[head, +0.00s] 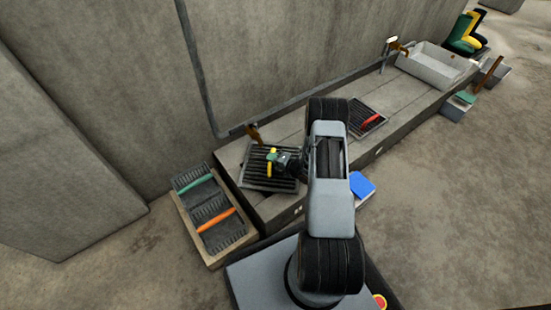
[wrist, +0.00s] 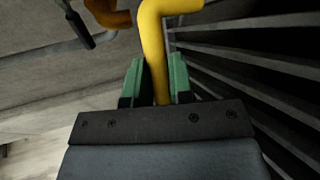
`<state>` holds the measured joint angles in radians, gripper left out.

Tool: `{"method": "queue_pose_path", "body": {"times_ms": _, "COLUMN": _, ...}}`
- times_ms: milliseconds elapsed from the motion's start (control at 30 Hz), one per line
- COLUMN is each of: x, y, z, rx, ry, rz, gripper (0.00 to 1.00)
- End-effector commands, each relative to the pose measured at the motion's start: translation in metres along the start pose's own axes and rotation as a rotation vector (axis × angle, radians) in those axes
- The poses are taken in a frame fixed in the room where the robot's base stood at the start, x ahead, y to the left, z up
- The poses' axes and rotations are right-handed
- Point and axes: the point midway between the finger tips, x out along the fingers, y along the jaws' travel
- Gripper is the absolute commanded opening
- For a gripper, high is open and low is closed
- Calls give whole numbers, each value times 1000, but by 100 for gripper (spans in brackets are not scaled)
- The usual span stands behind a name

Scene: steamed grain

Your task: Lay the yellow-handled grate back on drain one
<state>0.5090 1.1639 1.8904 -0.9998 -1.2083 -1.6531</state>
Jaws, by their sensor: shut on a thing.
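My gripper (head: 276,160) is shut on the yellow handle (head: 269,168) of a dark slatted grate (head: 255,178). In the wrist view the yellow handle (wrist: 153,50) runs between my green finger pads (wrist: 157,82), with the grate's dark bars (wrist: 250,60) to the right. The grate is at the left end of the long bench, in front of a brown tap. I cannot tell whether it rests on the bench or hangs just above it. The drain opening under it is hidden.
A red-handled grate (head: 367,118) lies farther right on the bench (head: 320,110). A wooden tray (head: 184,215) with green- and orange-handled grates stands on the floor at left. The brown tap (head: 252,132) is close behind my gripper. A blue box (head: 361,186) stands by the bench front.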

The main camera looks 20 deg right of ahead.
Motion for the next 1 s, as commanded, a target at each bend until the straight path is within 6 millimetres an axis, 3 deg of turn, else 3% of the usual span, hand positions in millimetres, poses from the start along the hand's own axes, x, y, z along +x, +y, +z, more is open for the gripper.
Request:
{"method": "queue_pose_path", "body": {"times_ms": 667, "x": 2, "y": -6, "z": 0, "rx": -1, "ry": -1, "rz": 3, "gripper": 0}}
{"method": "queue_pose_path", "body": {"times_ms": 700, "x": 2, "y": -6, "z": 0, "rx": -1, "ry": -1, "rz": 3, "gripper": 24}}
{"method": "queue_pose_path", "body": {"times_ms": 1000, "x": 2, "y": -6, "z": 0, "rx": -1, "ry": -1, "rz": 2, "gripper": 51}}
